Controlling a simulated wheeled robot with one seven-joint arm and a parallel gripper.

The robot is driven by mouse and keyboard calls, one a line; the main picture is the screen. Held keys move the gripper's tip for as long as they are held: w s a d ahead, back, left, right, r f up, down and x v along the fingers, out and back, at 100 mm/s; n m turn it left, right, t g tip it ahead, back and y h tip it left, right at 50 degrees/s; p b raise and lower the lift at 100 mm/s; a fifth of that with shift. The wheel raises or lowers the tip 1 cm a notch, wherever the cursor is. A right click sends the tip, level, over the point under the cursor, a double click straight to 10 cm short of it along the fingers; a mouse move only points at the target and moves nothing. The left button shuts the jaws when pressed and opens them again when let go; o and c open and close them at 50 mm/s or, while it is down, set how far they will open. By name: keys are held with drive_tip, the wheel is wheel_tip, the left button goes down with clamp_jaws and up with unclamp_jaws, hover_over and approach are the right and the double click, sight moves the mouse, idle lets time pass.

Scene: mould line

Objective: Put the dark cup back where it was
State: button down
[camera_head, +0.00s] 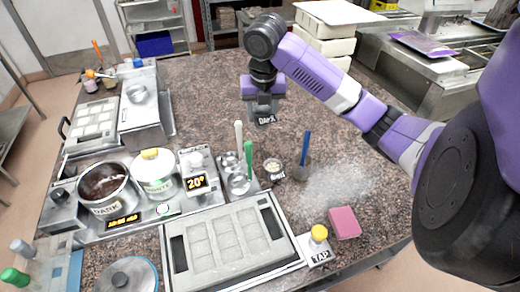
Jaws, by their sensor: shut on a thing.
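The dark cup (265,119) is a small vessel with a black label reading DARK, toward the back middle of the counter. My gripper (263,107) points down and is shut on it. The jaws hide most of the cup, and I cannot tell whether its base touches the counter. The large pot labelled DARK (112,207), full of dark brown liquid, stands at the left in the metal unit.
A pot labelled WHITE (155,190) stands beside the DARK pot. Metal cups (238,184) with upright spatulas, a small labelled bowl (274,168) and a holder with a blue spatula (304,165) stand mid-counter. A mould tray (292,232) and pink sponge (344,222) lie nearer. Counter around my gripper is clear.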

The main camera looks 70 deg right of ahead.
sight(263, 127)
drive_tip(key=a+x, duration=0.1)
drive_tip(key=x, duration=0.8)
drive_tip(key=s+a+p+x, duration=0.1)
drive_tip(key=x, duration=0.3)
drive_tip(key=shift+s+a+f, duration=0.1)
drive_tip(key=shift+a+f, duration=0.15)
drive_tip(key=shift+f, duration=0.3)
drive_tip(key=shift+f, duration=0.15)
drive_tip(key=c, duration=0.7)
unclamp_jaws()
drive_tip(key=shift+o, duration=0.2)
drive_tip(key=b+v, duration=0.1)
drive_tip(key=v, duration=1)
drive_tip(key=shift+d, duration=0.15)
drive_tip(key=shift+s+a+r, duration=0.1)
drive_tip(key=shift+a+r, duration=0.15)
drive_tip(key=shift+r, duration=0.4)
drive_tip(key=shift+s+d, duration=0.1)
